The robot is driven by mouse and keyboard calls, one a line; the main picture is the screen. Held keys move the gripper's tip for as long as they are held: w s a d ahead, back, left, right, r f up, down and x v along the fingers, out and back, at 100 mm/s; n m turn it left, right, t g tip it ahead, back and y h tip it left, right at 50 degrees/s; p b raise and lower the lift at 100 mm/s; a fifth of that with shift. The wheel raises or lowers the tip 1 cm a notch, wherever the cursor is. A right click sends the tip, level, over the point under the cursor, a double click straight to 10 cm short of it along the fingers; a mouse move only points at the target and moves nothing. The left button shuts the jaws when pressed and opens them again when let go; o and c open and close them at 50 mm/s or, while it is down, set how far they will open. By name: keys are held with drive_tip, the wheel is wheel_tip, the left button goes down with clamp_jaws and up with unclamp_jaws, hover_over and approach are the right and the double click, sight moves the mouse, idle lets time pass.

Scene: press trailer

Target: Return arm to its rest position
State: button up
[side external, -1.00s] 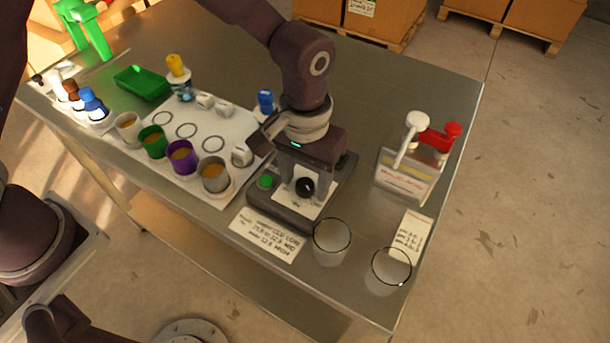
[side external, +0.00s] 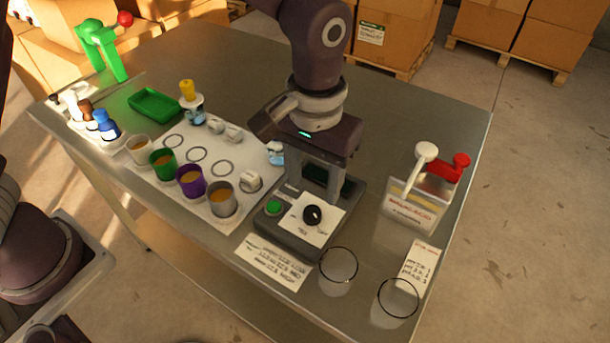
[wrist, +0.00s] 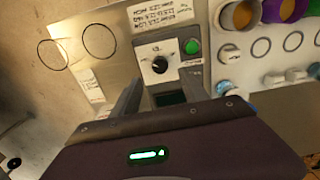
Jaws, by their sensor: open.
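My gripper (side external: 318,182) is open and empty, pointing down above the back part of a grey device (side external: 288,238). Its two fingers also show in the wrist view (wrist: 160,92), apart, with nothing between them. The device has a black knob (side external: 312,215) on a white plate and a green button (side external: 273,207). The fingers are behind the knob and apart from it. The knob and button also show ahead of the fingers in the wrist view. My gripper body hides part of the device's back.
Two clear glasses (side external: 338,272) stand near the table's front edge. A clear holder with white and red handles (side external: 418,205) is at right. Cups with contents (side external: 192,182), small bottles (side external: 105,124) and a green tray (side external: 154,104) are at left. The table's back middle is clear.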

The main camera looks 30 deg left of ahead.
drive_tip(key=s+a+r+t+h, duration=0.1)
drive_tip(key=s+a+r, duration=0.2)
drive_tip(key=a+r, duration=0.4)
drive_tip(key=s+a+r+t+h, duration=0.1)
drive_tip(key=s+a+r, duration=0.2)
drive_tip(key=a+r, duration=0.4)
drive_tip(key=s+a+t+y, duration=0.2)
drive_tip(key=s+a, duration=0.6)
drive_tip(key=s, duration=0.4)
drive_tip(key=shift+t, duration=0.8)
